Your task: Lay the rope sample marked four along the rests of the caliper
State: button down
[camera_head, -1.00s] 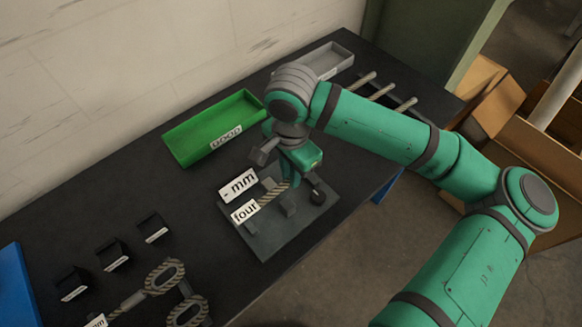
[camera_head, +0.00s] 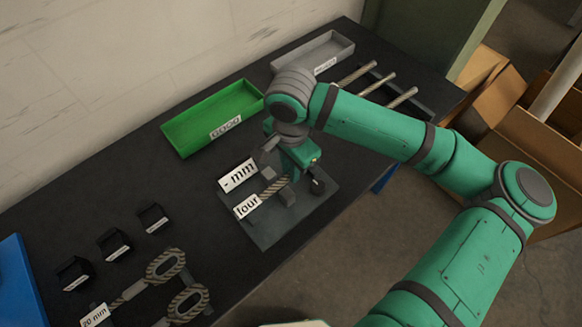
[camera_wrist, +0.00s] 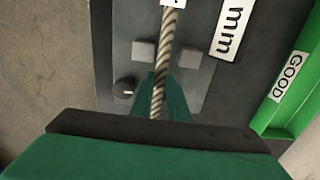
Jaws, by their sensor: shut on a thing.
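The rope sample marked four (camera_head: 271,190) is a short twisted rope with a white tag reading "four" (camera_head: 247,207) at its left end. The caliper (camera_head: 265,231) is a grey plate with raised grey blocks and a display sign reading "- mm" (camera_head: 238,175). My gripper (camera_head: 290,175) is shut on the rope near its right end, above the caliper. In the wrist view the rope (camera_wrist: 170,40) runs from between the fingers (camera_wrist: 160,98) and passes between two grey blocks (camera_wrist: 144,51). Whether it touches the rests is not clear.
A green tray (camera_head: 190,135) marked GOOD stands behind the caliper, with a grey tray (camera_head: 310,55) farther back. Several ropes lie on a rack (camera_head: 395,80) at the back right. Small black holders (camera_head: 114,245) and looped ropes (camera_head: 166,266) occupy the front left.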

jog(key=shift+f, duration=0.55)
jog(key=c, duration=1.6)
grip_release()
jog(key=shift+c, duration=0.2)
notch_tip(320, 180, up, 11)
jog(key=shift+f, duration=0.1)
